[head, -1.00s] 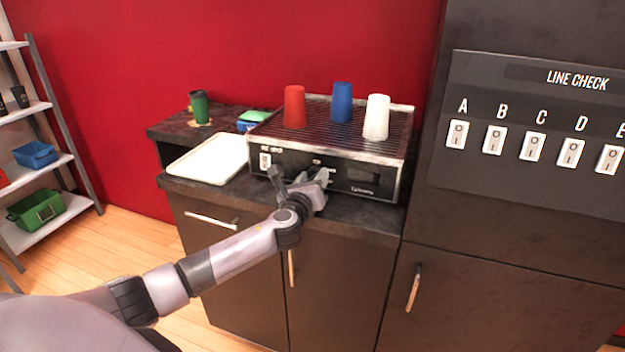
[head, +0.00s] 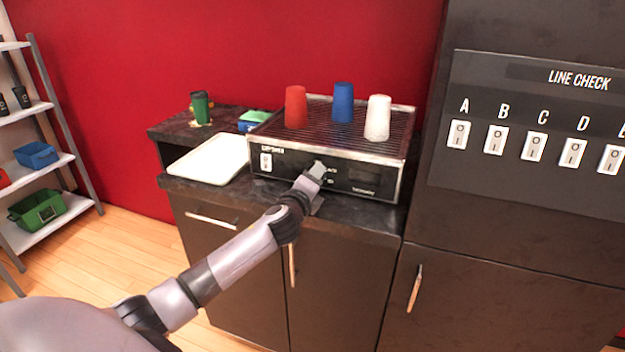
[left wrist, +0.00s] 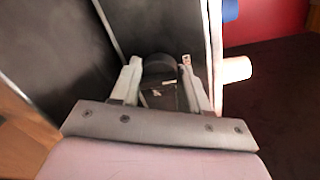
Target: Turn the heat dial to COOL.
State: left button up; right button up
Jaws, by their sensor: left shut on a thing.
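The dark appliance (head: 385,188) with a ribbed top stands on the counter. Its front panel carries a white switch, a display and small lettering too blurred to read fully. My left gripper (head: 318,169) is at the middle of this panel and covers the dial in the head view. In the left wrist view the round dark heat dial (left wrist: 159,66) sits between the two pale fingers of my left gripper (left wrist: 162,84), which is shut on it. The dial's pointer and the COOL mark cannot be made out. My right gripper is not in view.
A red cup (head: 296,107), a blue cup (head: 343,103) and a white cup (head: 378,118) stand upside down on the appliance's top. A white tray (head: 208,160) lies left of it. A dark cabinet with switches (head: 496,139) rises at the right.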

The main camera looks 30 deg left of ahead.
pick_arm(q)
jog(key=shift+r, duration=0.15)
dwell(0.4)
jog(key=o, duration=1)
jog(key=v, duration=0.7)
